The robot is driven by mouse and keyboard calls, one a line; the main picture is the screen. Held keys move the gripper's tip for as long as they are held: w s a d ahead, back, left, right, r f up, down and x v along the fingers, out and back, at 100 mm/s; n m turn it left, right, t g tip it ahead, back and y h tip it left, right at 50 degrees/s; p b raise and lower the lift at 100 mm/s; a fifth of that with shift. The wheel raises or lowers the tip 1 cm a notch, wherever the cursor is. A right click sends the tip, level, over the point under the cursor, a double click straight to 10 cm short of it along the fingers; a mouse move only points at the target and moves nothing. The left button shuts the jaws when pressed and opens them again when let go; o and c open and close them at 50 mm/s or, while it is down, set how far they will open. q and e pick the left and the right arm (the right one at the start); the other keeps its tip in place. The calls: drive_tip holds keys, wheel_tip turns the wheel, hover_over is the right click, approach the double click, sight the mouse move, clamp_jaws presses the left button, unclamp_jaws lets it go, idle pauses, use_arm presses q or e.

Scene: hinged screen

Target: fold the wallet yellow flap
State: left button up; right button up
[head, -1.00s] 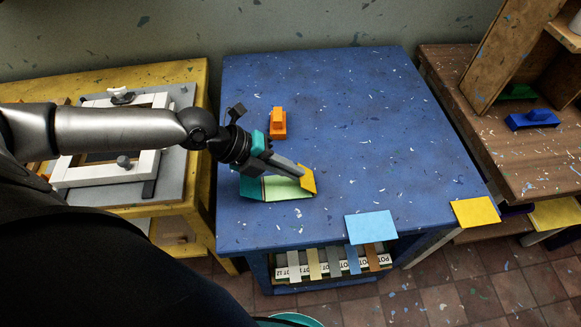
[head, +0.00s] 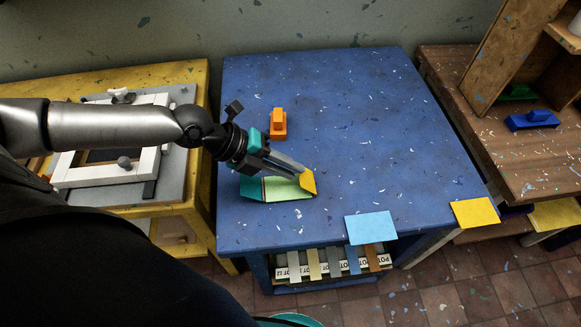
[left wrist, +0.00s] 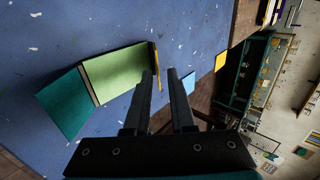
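The wallet lies on the blue table with a light green middle panel (head: 288,189), a teal flap (head: 251,187) on the left and a yellow flap (head: 309,183) on the right. The yellow flap stands up from the panel; in the left wrist view the yellow flap (left wrist: 155,66) shows nearly edge-on. My left gripper (head: 303,170) is at the yellow flap's upper edge, covering part of the wallet. In the left wrist view its two fingers are apart, with the flap's edge showing between them, nearer the left finger; I cannot tell whether they touch. My right gripper is not in view.
An orange block (head: 278,124) stands behind the wallet on the blue table (head: 345,110). A light blue sheet (head: 371,227) and a yellow sheet (head: 475,212) are at the front edge and right corner. The table's middle and right are clear.

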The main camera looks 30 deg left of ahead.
use_arm(q)
drive_tip(key=shift+w+d+r+p+v, duration=0.15)
drive_tip(key=shift+p+v, duration=0.1)
drive_tip(key=shift+v, duration=0.65)
drive_tip(key=shift+d+r+p+v, duration=0.15)
drive_tip(key=shift+p+v, duration=0.1)
drive_tip(key=shift+v, duration=0.7)
drive_tip(key=shift+w+d+r+p+v, duration=0.15)
drive_tip(key=shift+p+v, duration=0.1)
drive_tip(key=shift+v, duration=0.65)
drive_tip(key=shift+s+a, duration=0.1)
